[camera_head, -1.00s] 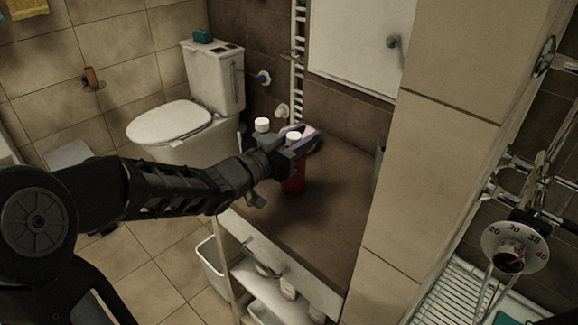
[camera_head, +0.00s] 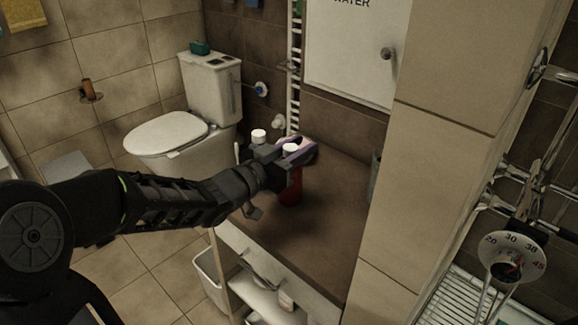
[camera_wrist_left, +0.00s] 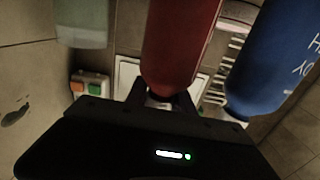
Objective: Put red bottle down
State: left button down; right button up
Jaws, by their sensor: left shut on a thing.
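The red bottle (camera_head: 291,191) with a white cap stands upright at the brown counter top (camera_head: 325,215) in the head view. My left gripper (camera_head: 284,167) is shut on it at its upper part, below the cap. Whether the bottle's base touches the counter is hard to tell. In the left wrist view the red bottle (camera_wrist_left: 180,45) rises from between my fingers (camera_wrist_left: 160,98), which are partly hidden. My right gripper is in neither view.
A blue bottle (camera_wrist_left: 270,65) and a pale container (camera_wrist_left: 82,25) flank the red one in the wrist view. The counter's front part is clear. A tiled pillar (camera_head: 440,150) bounds its right.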

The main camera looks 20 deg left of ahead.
pick_arm(q)
notch_tip(320, 180, up, 10)
jog(key=p, duration=0.2)
jog(key=shift+f, duration=0.15)
dwell(0.7)
